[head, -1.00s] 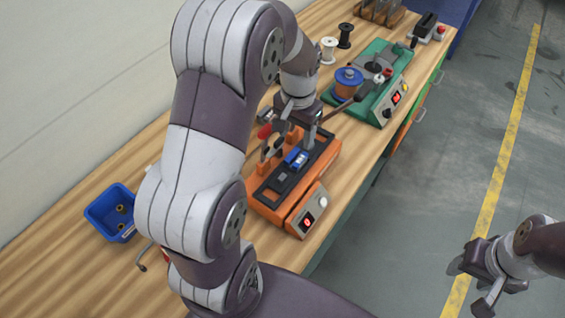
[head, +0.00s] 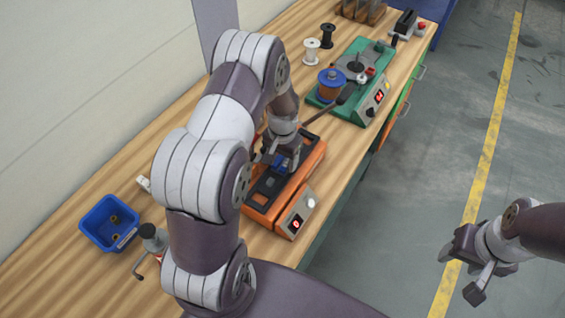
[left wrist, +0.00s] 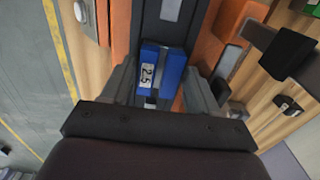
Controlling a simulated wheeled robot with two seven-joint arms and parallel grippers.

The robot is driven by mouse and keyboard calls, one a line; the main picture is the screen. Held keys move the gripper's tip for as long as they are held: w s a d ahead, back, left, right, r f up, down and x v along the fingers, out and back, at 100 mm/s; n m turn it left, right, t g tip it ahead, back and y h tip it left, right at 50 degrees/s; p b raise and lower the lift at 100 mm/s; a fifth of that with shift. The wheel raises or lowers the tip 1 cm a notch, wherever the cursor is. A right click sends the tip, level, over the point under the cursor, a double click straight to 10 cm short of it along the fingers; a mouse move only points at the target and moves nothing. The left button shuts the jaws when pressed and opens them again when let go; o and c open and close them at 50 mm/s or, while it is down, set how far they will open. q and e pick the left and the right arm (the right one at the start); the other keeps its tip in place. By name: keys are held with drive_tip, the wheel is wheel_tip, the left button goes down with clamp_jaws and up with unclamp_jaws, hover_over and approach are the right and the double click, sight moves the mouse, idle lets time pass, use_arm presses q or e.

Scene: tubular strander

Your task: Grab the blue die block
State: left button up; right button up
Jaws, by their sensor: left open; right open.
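The blue die block (left wrist: 173,70) sits on the dark track of the orange machine (head: 303,172), with a white label reading 2.5 in the left wrist view. In the head view the die block (head: 283,160) is partly hidden by my left gripper. My left gripper (head: 281,163) is over it; in the left wrist view its open fingers (left wrist: 160,85) stand on either side of the block, with small gaps. I cannot tell whether they touch it. My right gripper (head: 462,269) is open and empty over the floor at the right.
A blue bin (head: 108,222) with brass-coloured parts stands at the left of the bench. My left arm covers part of the bench.

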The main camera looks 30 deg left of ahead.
use_arm(q)
clamp_jaws()
drive_tip(key=shift+r, duration=0.1)
